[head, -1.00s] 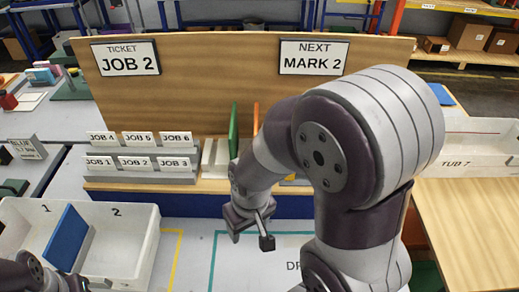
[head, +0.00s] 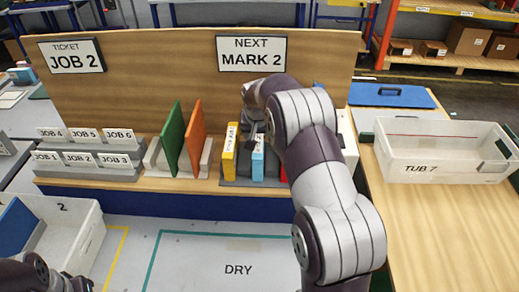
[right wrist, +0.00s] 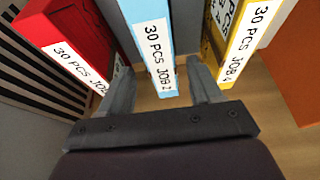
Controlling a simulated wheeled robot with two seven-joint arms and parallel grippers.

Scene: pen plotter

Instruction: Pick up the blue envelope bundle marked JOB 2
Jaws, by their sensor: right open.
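The light blue envelope bundle (head: 258,160) stands upright in a grey rack on the wooden shelf, between a yellow bundle (head: 229,152) and a red bundle (head: 284,174). In the right wrist view the blue bundle (right wrist: 150,35) carries a label reading 30 PCS JOB 2. My right gripper (right wrist: 158,85) is open, with one finger on each side of the blue bundle's labelled edge. In the head view my right gripper (head: 254,130) is partly hidden by its own arm. My left arm shows at the bottom left; its finger opening is not clear.
The yellow bundle (right wrist: 238,45) and red bundle (right wrist: 70,50) flank my right fingers closely. A green board (head: 171,140) and an orange board (head: 194,138) stand left of the rack. TUB 7 (head: 420,170) is at the right. The DRY area (head: 190,268) is clear.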

